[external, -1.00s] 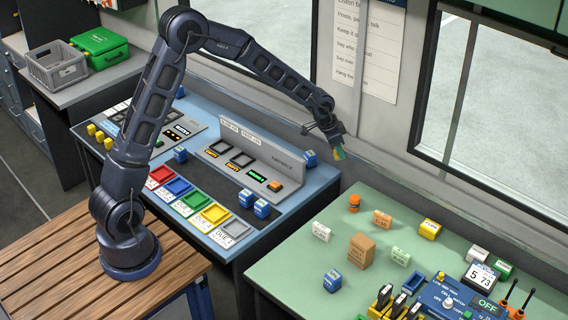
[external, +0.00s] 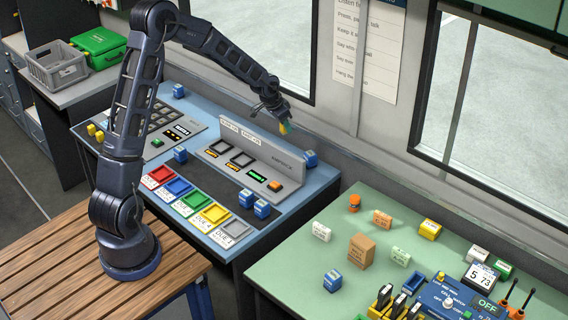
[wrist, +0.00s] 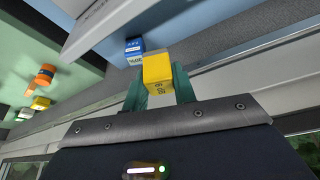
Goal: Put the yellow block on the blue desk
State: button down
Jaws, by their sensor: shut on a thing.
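My gripper (external: 284,124) is shut on a yellow block (wrist: 157,70), with the green fingers on both sides of it in the wrist view. The block also shows as a small yellow patch (external: 285,129) in the external view. It is held in the air above the back part of the blue desk (external: 322,180), near the wall and behind the grey console. In the wrist view dark marks show on the block's face.
The grey console (external: 285,165) rises from the blue desk. Blue blocks stand on the desk, one at the back right (external: 310,158) and one at the front right (external: 262,209). Coloured trays (external: 197,200) line the front. The green table (external: 300,270) with several objects is at right.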

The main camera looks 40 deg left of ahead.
dwell(0.3)
jog(key=d+r+m+h, duration=0.1)
jog(key=d+r+m, duration=0.15)
jog(key=d, duration=1.65)
notch_tip(320, 180, up, 3)
jog(key=m+g+h, duration=0.2)
jog(key=m, duration=0.6)
send_over(393, 283)
jog(key=a, duration=0.2)
jog(key=shift+n, duration=0.25)
jog(key=f, duration=1.9)
jog(key=shift+s+d+f, duration=0.25)
jog(key=shift+d+f, duration=0.05)
jog(key=shift+f, duration=0.1)
jog(key=shift+f, duration=0.15)
jog(key=c, duration=1.1)
grip_release()
